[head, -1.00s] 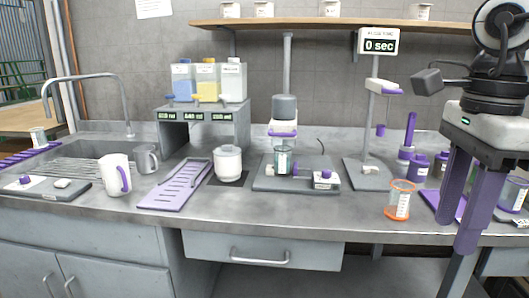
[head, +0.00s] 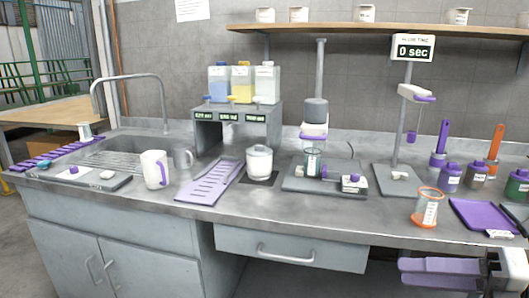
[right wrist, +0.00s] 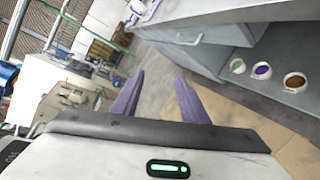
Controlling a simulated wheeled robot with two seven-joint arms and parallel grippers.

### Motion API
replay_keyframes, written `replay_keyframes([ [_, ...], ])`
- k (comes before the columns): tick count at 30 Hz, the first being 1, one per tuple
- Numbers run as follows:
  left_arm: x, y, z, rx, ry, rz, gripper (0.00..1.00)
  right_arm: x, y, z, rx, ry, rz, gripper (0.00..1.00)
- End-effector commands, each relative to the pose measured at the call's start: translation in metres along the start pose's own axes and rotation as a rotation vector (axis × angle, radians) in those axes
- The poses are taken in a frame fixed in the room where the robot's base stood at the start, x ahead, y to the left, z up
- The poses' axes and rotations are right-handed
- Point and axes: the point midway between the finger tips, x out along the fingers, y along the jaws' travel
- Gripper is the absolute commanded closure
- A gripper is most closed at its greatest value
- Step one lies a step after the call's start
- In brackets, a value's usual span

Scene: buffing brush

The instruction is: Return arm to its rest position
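My right gripper (head: 402,273) is at the lower right of the head view, below the counter's front edge and pointing left. Its two purple fingers are apart with nothing between them. The right wrist view also shows the gripper (right wrist: 158,76) open and empty, with floor beyond the fingers. My left gripper is in neither view.
The counter (head: 330,220) runs across the head view above the gripper. An orange-rimmed beaker (head: 427,208) and a purple tray (head: 484,217) stand near its front edge. A drawer (head: 290,248) is left of the gripper. Small coloured containers (right wrist: 262,71) sit on a low shelf.

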Motion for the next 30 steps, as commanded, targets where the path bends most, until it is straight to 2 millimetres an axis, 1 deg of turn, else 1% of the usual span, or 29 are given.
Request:
replay_keyframes([
  [1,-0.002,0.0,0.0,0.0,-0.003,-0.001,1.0,0.003,-0.017,-0.004,0.149,-0.102,0.035,0.6],
  [2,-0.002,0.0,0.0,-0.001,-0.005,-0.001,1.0,0.004,-0.029,-0.005,0.236,-0.163,0.048,0.6],
  [3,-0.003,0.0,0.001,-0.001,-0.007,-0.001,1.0,0.006,-0.045,-0.009,0.355,-0.241,0.064,0.6],
  [5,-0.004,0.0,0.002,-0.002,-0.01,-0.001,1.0,0.008,-0.07,-0.019,0.537,-0.354,0.083,0.6],
  [6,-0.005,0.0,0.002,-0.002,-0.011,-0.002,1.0,0.01,-0.088,-0.029,0.662,-0.425,0.092,0.6],
  [8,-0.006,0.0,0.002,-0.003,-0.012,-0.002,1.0,0.014,-0.114,-0.048,0.851,-0.526,0.101,0.6],
  [9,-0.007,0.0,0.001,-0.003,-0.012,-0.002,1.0,0.017,-0.132,-0.064,0.98,-0.59,0.102,0.6],
  [11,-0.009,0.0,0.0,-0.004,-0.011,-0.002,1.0,0.024,-0.155,-0.093,1.177,-0.68,0.1,0.6],
  [12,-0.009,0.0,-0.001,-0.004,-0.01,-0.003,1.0,0.03,-0.169,-0.115,1.31,-0.736,0.096,0.6],
  [14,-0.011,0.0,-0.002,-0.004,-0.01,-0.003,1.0,0.042,-0.186,-0.152,1.511,-0.81,0.083,0.6],
  [15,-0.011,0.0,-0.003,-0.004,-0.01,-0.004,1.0,0.051,-0.193,-0.178,1.643,-0.855,0.072,0.6],
  [17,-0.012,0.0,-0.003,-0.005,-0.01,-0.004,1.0,0.067,-0.199,-0.218,1.831,-0.909,0.05,0.6],
  [18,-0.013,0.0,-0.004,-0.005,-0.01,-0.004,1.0,0.077,-0.2,-0.241,1.94,-0.936,0.033,0.6],
  [21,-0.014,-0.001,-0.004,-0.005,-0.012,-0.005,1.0,0.1,-0.195,-0.289,2.165,-0.979,-0.008,0.6],
  [22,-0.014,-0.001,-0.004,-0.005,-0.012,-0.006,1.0,0.106,-0.192,-0.3,2.216,-0.986,-0.019,0.6],
  [24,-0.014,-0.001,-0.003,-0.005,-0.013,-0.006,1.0,0.116,-0.186,-0.32,2.308,-0.997,-0.04,0.6],
  [25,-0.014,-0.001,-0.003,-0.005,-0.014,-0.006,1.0,0.12,-0.184,-0.326,2.336,-1.0,-0.047,0.6],
  [27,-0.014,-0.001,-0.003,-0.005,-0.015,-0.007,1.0,0.125,-0.18,-0.335,2.38,-1.003,-0.059,0.6],
  [30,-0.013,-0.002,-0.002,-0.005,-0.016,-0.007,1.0,0.128,-0.179,-0.339,2.399,-1.004,-0.066,0.6],
])
